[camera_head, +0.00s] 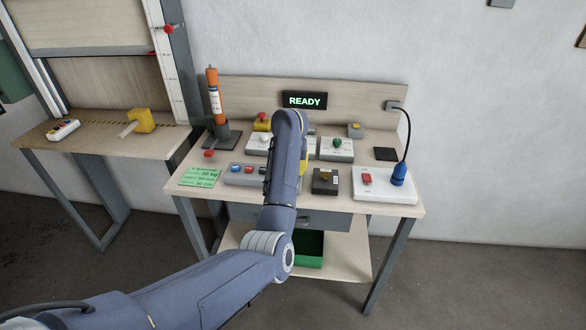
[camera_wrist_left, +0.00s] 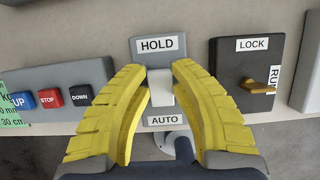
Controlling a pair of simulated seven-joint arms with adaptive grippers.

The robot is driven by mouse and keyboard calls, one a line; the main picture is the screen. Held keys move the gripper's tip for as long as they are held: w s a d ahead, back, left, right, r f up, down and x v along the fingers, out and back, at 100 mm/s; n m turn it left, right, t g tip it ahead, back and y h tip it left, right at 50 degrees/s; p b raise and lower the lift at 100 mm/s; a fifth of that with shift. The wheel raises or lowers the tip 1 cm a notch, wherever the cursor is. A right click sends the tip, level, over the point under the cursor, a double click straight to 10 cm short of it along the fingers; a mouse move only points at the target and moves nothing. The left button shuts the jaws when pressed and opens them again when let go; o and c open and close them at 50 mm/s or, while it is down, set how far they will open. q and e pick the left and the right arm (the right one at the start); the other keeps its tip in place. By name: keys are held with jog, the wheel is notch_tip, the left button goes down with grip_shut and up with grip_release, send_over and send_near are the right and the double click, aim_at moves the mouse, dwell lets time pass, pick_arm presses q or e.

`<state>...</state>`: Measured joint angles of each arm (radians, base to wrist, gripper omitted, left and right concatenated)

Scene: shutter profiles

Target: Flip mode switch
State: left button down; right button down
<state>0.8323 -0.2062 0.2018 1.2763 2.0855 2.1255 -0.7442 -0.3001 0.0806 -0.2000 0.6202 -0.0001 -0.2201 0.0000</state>
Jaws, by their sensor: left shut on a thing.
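The mode switch (camera_wrist_left: 143,60) is a grey box with a HOLD label at its far end and an AUTO label at its near end, in the left wrist view. Its pale lever (camera_wrist_left: 160,90) stands between these labels. In the head view my left arm hides the switch and most of the gripper; only a bit of yellow finger (camera_head: 303,163) shows. My right gripper is in neither view.
A LOCK/RUN key box (camera_wrist_left: 255,70) stands close right of the switch. An UP/STOP/DOWN button box (camera_wrist_left: 60,78) lies close left. On the bench behind are an orange tool (camera_head: 214,100) and a READY display (camera_head: 304,100). A white box with a blue plug (camera_head: 398,175) is at right.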

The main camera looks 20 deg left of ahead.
pick_arm(q)
jog(key=shift+d, duration=0.1)
jog(key=c, duration=1.1)
grip_release()
jog(key=shift+r, duration=0.1)
jog(key=v, duration=1.1)
jog(key=shift+s+r, duration=0.2)
jog(key=shift+r, duration=0.15)
